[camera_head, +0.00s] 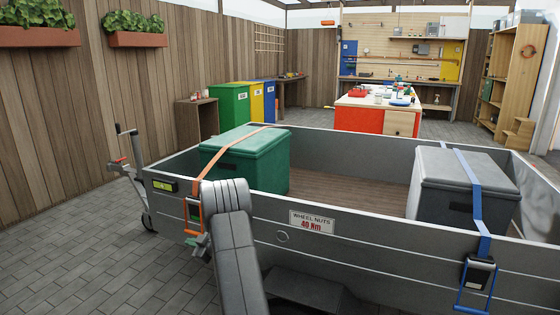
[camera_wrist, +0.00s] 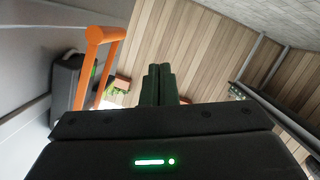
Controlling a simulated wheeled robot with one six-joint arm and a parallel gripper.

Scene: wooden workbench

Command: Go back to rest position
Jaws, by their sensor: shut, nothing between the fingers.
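My gripper (camera_wrist: 159,70) shows in the wrist view with its two dark fingers together and nothing between them. An orange ratchet handle (camera_wrist: 105,36) stands to the left of the fingers, apart from them in the picture. In the head view my grey arm rises in front of the trailer (camera_head: 370,245), just right of the orange ratchet handle (camera_head: 186,216).
A green box (camera_head: 245,165) under an orange strap (camera_head: 232,140) and a grey box (camera_head: 460,190) under a blue strap (camera_head: 474,195) stand in the trailer. A blue-handled ratchet (camera_head: 476,285) hangs at right. A jockey wheel (camera_head: 149,224) stands at left. Paving at lower left is clear.

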